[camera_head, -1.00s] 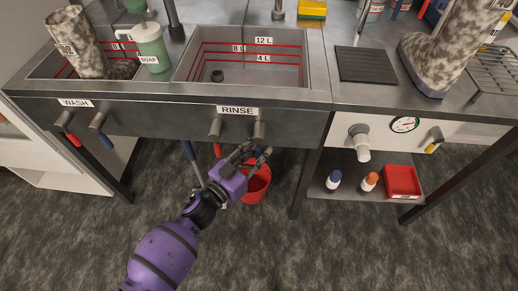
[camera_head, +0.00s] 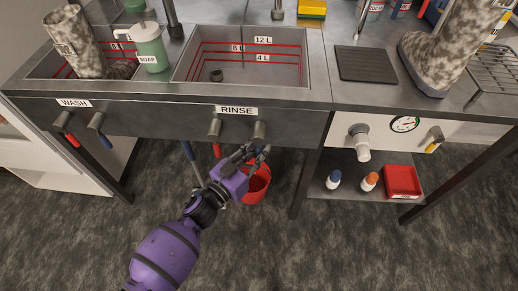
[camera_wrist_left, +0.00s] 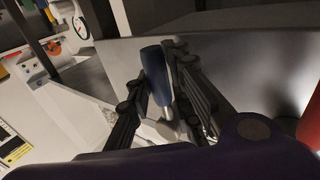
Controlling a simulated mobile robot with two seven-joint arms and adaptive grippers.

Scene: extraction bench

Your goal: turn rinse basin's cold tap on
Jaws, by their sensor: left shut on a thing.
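The rinse basin (camera_head: 285,95) is the sink compartment over the RINSE label (camera_head: 236,111). Its cold tap (camera_head: 259,131) sits on the front panel, right of the red-handled tap (camera_head: 215,128). My left gripper (camera_head: 257,153) is just below the cold tap, and its fingers hide the handle in the head view. In the left wrist view the blue tap handle (camera_wrist_left: 155,72) stands between the fingers of the left gripper (camera_wrist_left: 160,85), which are shut on it. The red handle (camera_wrist_left: 312,125) shows at the right edge there. My right gripper is not in view.
The wash basin's red and blue taps (camera_head: 96,123) are to the left. A red bucket (camera_head: 258,186) stands on the floor behind my gripper. A table leg (camera_head: 303,185) and a low shelf with bottles and a red tray (camera_head: 402,181) are to the right.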

